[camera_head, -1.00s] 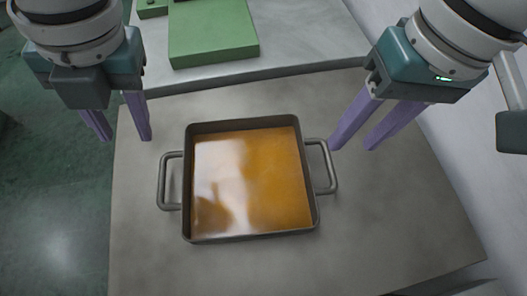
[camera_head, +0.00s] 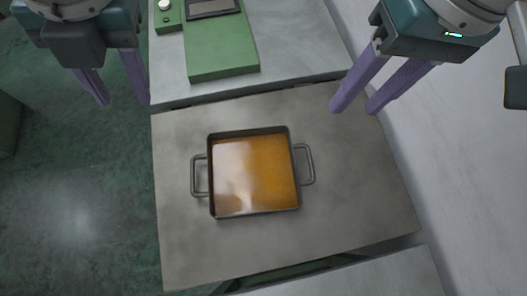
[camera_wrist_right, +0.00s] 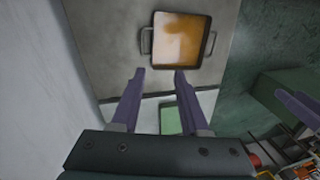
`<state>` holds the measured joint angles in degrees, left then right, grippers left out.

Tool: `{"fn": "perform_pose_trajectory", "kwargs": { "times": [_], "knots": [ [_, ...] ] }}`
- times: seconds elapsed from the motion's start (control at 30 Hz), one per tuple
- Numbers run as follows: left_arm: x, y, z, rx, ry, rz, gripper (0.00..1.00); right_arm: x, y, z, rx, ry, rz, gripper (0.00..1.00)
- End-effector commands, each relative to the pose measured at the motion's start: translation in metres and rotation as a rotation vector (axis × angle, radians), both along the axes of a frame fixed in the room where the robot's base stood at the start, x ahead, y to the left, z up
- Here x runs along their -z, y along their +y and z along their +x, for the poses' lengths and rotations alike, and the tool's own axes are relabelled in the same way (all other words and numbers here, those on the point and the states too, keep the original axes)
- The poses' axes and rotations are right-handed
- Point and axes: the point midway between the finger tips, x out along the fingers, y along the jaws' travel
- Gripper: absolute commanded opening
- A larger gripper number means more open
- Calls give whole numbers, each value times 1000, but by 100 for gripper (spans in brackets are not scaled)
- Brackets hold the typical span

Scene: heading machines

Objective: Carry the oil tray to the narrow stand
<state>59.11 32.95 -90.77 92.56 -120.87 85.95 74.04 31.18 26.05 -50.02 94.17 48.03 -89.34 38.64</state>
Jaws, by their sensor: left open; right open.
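The oil tray (camera_head: 214,212) is a square dark metal pan full of amber oil, with a loop handle on its left and right sides. It rests on a grey stand top (camera_head: 345,190), and it also shows in the right wrist view (camera_wrist_right: 154,45). My left gripper (camera_head: 122,100) is open and empty, up and left of the tray, over the floor side. My right gripper (camera_head: 354,108) is open and empty, up and right of the tray, clear of the right handle. In the right wrist view its fingers (camera_wrist_right: 158,76) are spread below the tray. I cannot tell which surface is the narrow stand.
A green machine part (camera_head: 222,55) with a dark screen sits on a pale grey surface (camera_head: 295,45) beyond the tray. Another pale surface (camera_head: 385,278) lies at the near edge. A pale wall (camera_head: 400,120) bounds the right. Green floor (camera_head: 75,170) is open at left.

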Motion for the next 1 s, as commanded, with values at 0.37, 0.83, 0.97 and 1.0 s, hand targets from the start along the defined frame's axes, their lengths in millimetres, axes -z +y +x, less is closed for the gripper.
{"fn": "perform_pose_trajectory", "kwargs": {
  "times": [0.37, 0.83, 0.97, 1.0],
  "knots": [
    [-2, 0, 0, 0, 0, 0, 45, -65, -12, 4, -1, -7, 1, 45],
    [-2, 0, 0, 0, 0, 0, 45, -110, -22, 4, -1, 0, -1, 45],
    [-2, 0, 0, 0, 0, 0, 45, -110, -22, 4, -1, 0, -1, 45],
    [-2, 0, 0, 0, 0, 0, 45, -109, -22, 4, -1, 0, -1, 45]
  ]
}}
